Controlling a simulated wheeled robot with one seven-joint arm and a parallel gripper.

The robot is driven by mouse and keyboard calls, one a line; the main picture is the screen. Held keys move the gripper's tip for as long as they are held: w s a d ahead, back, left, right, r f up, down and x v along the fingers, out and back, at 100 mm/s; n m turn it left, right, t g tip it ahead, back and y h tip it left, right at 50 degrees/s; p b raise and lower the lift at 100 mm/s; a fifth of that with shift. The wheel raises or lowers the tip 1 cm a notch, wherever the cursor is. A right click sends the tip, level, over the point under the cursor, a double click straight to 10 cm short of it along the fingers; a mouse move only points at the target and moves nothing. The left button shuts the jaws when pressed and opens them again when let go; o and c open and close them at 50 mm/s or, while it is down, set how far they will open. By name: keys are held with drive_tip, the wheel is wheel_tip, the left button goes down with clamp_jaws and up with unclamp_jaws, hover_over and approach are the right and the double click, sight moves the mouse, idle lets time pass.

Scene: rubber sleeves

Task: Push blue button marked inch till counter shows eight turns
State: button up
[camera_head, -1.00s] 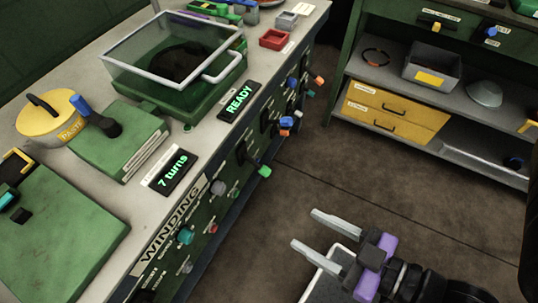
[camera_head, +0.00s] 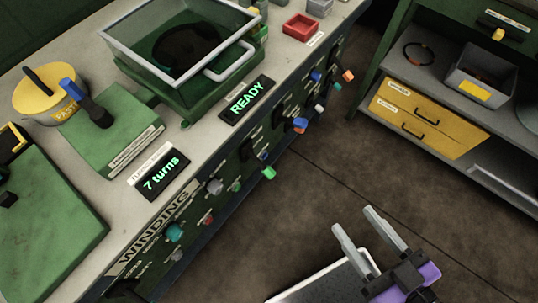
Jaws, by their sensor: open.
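The turn counter (camera_head: 161,174) on the bench's front edge reads "7 turns" in green. The panel under it is marked WINDING (camera_head: 155,228). A teal-blue button (camera_head: 175,231) sticks out of this panel below the heading. The small labels are too blurred to read, so I cannot tell which button is marked inch. Other blue-topped controls (camera_head: 300,124) sit further right along the front. My gripper (camera_head: 354,219) is open and empty, over the floor at lower right. It is well apart from the panel and touches no button.
A display (camera_head: 248,99) reads READY. Grey, green and red knobs (camera_head: 208,219) crowd the winding panel near the teal button. A green shelf unit with yellow drawers (camera_head: 428,117) stands at right. The brown floor (camera_head: 330,180) between bench and shelf is clear.

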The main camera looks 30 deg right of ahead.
idle(0.4)
clamp_jaws()
idle(1.6)
